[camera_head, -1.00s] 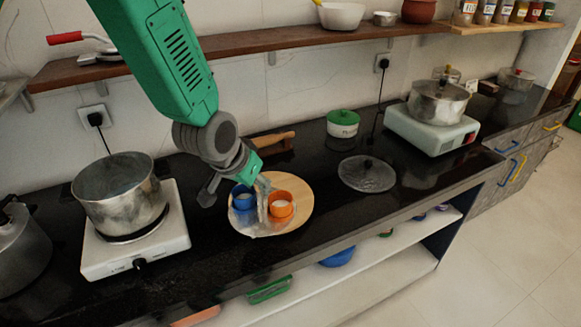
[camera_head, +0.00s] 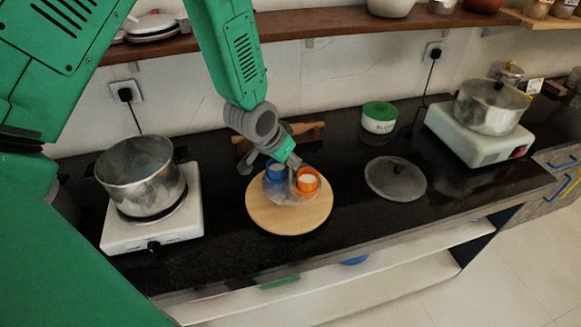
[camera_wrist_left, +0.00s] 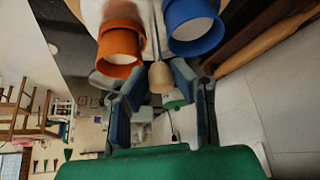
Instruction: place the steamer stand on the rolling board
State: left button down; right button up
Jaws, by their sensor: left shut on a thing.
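The steamer stand (camera_head: 290,191) is a shiny metal plate holding a blue cup (camera_head: 275,171) and an orange cup (camera_head: 308,181). It shows over the far part of the rolling board (camera_head: 288,222), a round pale wooden disc on the black counter. I cannot tell whether the stand touches the board. My left gripper (camera_head: 291,160) comes from above and is shut on the stand's upright handle. In the left wrist view, the handle's wooden knob (camera_wrist_left: 161,77) sits between the fingers, with the two cups beyond. My right gripper is not seen.
A pot (camera_head: 140,180) stands on a white burner at the left. A rolling pin (camera_head: 300,132) lies behind the board. A glass lid (camera_head: 396,179) and a green-lidded container (camera_head: 379,117) are to the right. A wall shelf (camera_head: 330,22) runs above.

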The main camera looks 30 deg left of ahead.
aim_at(286, 182)
pick_arm(q)
jog(key=f, duration=0.2)
jog(key=shift+a+f, duration=0.3)
jog(key=shift+a, duration=0.05)
jog(key=shift+a+f, duration=0.15)
jog(key=shift+a, duration=0.1)
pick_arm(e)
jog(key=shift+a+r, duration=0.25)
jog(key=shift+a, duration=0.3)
pick_arm(q)
jog(key=c, duration=1.4)
grip_release()
jog(key=shift+o, duration=0.2)
jog(key=shift+d, duration=0.4)
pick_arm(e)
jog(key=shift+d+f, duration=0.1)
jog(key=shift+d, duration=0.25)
pick_arm(q)
jog(key=v, duration=1.2)
